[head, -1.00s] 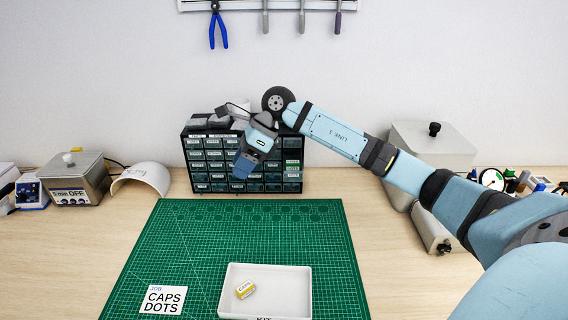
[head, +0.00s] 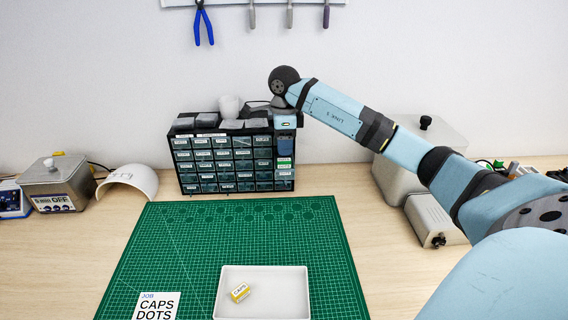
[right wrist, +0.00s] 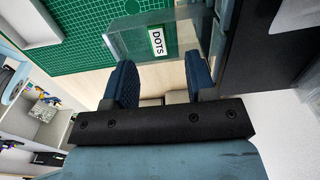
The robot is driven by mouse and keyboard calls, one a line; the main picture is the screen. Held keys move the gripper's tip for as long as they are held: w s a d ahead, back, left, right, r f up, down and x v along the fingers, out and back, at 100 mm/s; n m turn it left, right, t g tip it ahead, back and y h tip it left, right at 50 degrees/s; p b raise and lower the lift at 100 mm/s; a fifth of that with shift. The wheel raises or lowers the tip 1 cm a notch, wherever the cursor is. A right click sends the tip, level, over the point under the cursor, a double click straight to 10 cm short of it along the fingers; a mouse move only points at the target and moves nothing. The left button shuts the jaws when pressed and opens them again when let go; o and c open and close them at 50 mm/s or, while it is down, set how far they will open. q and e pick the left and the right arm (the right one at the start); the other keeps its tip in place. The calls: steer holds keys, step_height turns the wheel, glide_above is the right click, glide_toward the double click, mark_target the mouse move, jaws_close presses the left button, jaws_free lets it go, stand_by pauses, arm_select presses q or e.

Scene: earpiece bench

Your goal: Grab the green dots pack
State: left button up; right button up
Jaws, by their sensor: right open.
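My right gripper (head: 285,148) is in front of that column, above these labels. In the right wrist view its blue fingers (right wrist: 161,80) are apart with nothing between them. My left gripper is not in view.
A white tray (head: 262,315) on the green mat (head: 190,250) holds a yellow-and-white CAPS pack (head: 240,292). A job card (head: 156,306) reads CAPS DOTS. Grey packs and a white object lie on the cabinet top. Grey boxes (head: 436,220) stand to the right.

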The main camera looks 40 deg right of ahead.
mark_target(284, 159)
step_height(284, 159, down, 5)
steer(key=shift+f+p, duration=0.1)
steer(key=shift+p, duration=0.3)
steer(key=shift+s, duration=0.1)
steer(key=shift+a, duration=0.1)
steer(key=shift+c, duration=0.5)
jaws_close()
